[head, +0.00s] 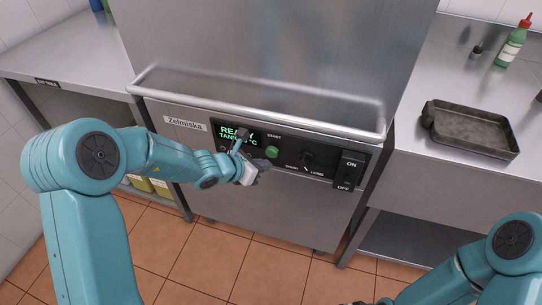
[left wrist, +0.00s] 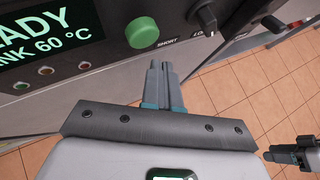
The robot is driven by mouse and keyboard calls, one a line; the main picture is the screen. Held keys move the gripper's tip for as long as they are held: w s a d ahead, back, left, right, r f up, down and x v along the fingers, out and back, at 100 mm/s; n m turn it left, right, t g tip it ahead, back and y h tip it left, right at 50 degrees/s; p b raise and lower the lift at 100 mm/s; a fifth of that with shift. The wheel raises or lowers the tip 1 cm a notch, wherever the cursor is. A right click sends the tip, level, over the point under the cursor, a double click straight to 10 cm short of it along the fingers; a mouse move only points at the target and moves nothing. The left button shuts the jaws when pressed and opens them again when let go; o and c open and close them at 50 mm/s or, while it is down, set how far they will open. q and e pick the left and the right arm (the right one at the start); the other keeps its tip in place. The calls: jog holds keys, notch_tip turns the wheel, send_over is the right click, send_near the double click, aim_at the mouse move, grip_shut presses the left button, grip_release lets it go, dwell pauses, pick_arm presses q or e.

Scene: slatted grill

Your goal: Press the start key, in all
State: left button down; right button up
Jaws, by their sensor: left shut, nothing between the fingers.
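The start key is a round green button (head: 272,152) under the word START on the machine's dark control panel (head: 320,171). In the left wrist view the green button (left wrist: 142,32) stands out from the panel at the top. My left gripper (head: 264,166) is shut and empty, just below and in front of the button. In the left wrist view its fingertips (left wrist: 160,66) lie together below and slightly right of the button, with a visible gap between. My right gripper (left wrist: 282,154) shows partly at the lower right of that view; its jaws are too unclear to judge.
The lit display (head: 238,135) reads READY and a tank temperature. A SHORT/LONG knob (head: 306,158) and an ON/OFF switch (head: 348,172) sit right of the button. A rail (head: 260,111) runs above the panel. A dark tray (head: 470,130) lies on the right counter.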

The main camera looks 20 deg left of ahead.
pick_arm(q)
jog(key=s+b, duration=0.2)
jog(key=s, duration=0.2)
dwell(0.8)
